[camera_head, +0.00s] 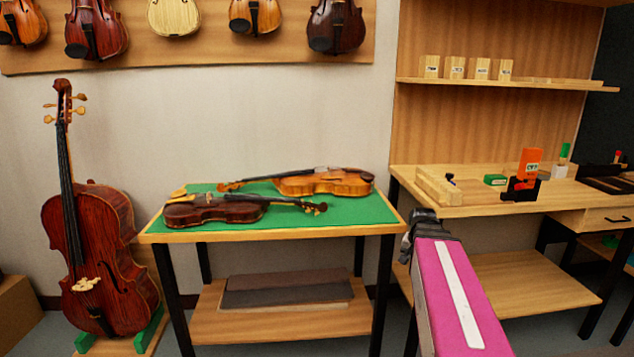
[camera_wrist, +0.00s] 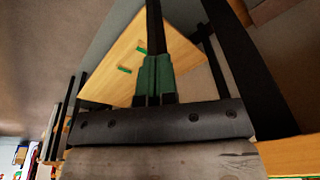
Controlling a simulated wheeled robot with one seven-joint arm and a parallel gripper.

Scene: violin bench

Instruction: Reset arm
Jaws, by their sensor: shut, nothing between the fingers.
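My arm, magenta with a white stripe, comes up from the lower right in the head view. My gripper (camera_head: 420,222) is at its dark end, in front of the gap between the green-topped table (camera_head: 268,232) and the workbench (camera_head: 480,205). In the wrist view my gripper (camera_wrist: 154,62) shows its two greenish fingers pressed together, with nothing between them. It appears apart from the furniture around it.
Two violins (camera_head: 210,208) (camera_head: 325,183) lie on the green table. A cello (camera_head: 100,260) stands at left. The workbench holds an orange item (camera_head: 529,163) and small tools. Violins hang above. In the wrist view, dark legs and a wooden board (camera_wrist: 178,42) lie beyond the fingers.

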